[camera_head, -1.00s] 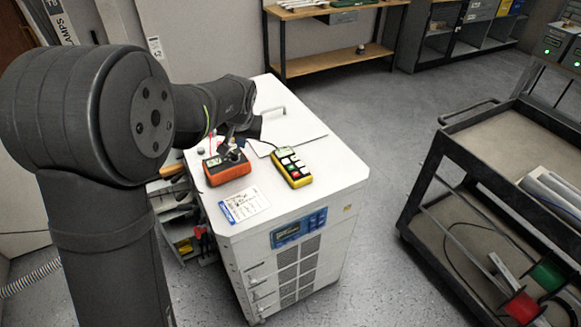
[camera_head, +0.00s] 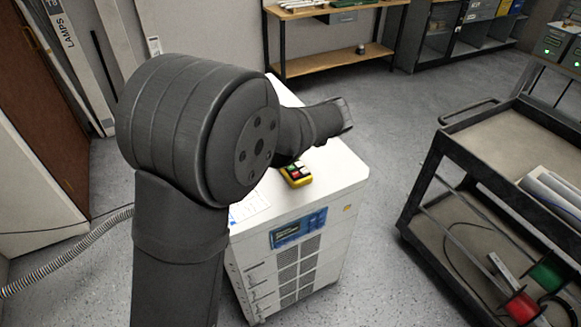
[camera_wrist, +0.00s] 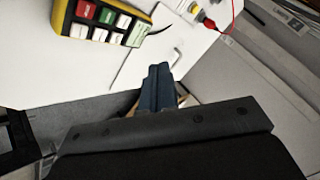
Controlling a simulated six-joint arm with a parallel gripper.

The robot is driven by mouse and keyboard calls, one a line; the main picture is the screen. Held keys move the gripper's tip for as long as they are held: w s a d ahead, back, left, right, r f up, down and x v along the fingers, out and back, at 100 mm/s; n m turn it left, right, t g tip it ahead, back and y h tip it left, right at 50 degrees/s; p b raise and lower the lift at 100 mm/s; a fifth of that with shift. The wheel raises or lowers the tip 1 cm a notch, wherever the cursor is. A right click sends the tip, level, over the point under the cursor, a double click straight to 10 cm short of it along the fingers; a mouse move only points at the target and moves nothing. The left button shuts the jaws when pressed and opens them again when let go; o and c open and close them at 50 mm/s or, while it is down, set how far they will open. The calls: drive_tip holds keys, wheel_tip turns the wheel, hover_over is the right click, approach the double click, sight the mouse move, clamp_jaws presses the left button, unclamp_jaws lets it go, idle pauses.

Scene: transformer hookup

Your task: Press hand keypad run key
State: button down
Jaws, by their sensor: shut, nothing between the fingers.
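The yellow and black hand keypad (camera_head: 297,181) lies on the white cabinet top, partly hidden behind my arm in the head view. In the wrist view the keypad (camera_wrist: 135,33) is at the upper left, cut off by the top edge. It shows a red key (camera_wrist: 85,9), a green key (camera_wrist: 107,15) and several white keys; their labels are too small to read. My gripper (camera_wrist: 159,68) is shut and empty, its dark blue fingers apart from the keypad, below and right of it in the wrist view. The arm hides the gripper in the head view.
The white cabinet (camera_head: 335,185) has a blue front panel (camera_head: 299,229). In the wrist view, red and yellow plugs (camera_wrist: 205,20) are at the top. A black cart (camera_head: 480,160) stands to the right, with open floor between it and the cabinet.

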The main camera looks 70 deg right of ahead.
drive_tip(key=shift+f, duration=4.4)
drive_tip(key=shift+f, duration=0.15)
drive_tip(key=shift+f, duration=0.3)
drive_tip(key=shift+f, duration=0.35)
drive_tip(key=shift+r, duration=0.8)
drive_tip(key=shift+r, duration=2.5)
